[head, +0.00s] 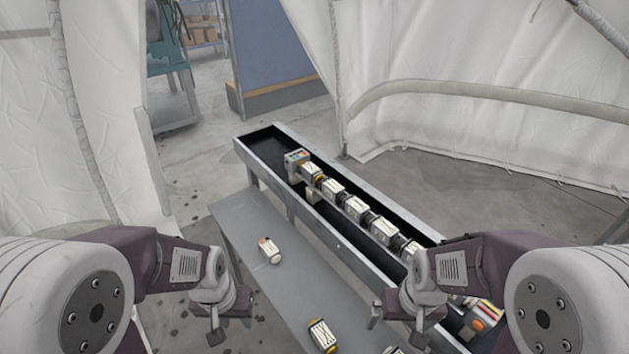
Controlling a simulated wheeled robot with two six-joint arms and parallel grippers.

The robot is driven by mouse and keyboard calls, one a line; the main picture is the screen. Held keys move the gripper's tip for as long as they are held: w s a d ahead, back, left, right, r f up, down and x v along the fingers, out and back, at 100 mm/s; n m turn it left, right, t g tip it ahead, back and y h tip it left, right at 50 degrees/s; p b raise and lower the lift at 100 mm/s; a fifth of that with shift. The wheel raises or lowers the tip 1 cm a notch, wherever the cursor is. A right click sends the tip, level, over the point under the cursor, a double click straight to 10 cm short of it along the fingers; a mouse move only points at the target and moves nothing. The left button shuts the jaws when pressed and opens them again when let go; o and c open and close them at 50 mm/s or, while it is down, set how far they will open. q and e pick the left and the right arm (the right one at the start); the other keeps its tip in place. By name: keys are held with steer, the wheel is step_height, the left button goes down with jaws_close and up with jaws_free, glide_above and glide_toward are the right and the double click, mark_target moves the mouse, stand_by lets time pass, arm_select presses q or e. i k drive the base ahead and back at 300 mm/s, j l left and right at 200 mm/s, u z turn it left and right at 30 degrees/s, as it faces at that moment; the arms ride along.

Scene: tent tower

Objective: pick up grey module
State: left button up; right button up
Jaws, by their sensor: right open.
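Several small light modules are in view, and I cannot tell for sure which one is the grey module. A pale module with a reddish end (270,250) lies on the grey bench. A white module with a yellow end (322,335) lies nearer on the same bench. Another pale module (392,350) is cut off by the bottom edge. My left gripper (230,325) looks open and empty, left of the bench modules. My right gripper (396,325) is open, right of the yellow-ended module, and holds nothing that I can see.
A long dark trough (262,150) with a metal rim runs behind the grey bench (240,225). White tent walls surround the place. The bench is clear between the loose modules.

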mark_target(309, 170)
steer(key=i+j+z, duration=0.25)
steer(key=z, duration=0.2)
steer(key=i+j+z, duration=0.15)
steer(key=j+z, duration=0.3)
steer(key=i+j+z, duration=0.1)
steer(key=j+z, duration=1.2)
steer(key=j, duration=0.15)
steer(key=k+j+z, duration=0.15)
steer(key=j+z, duration=0.3)
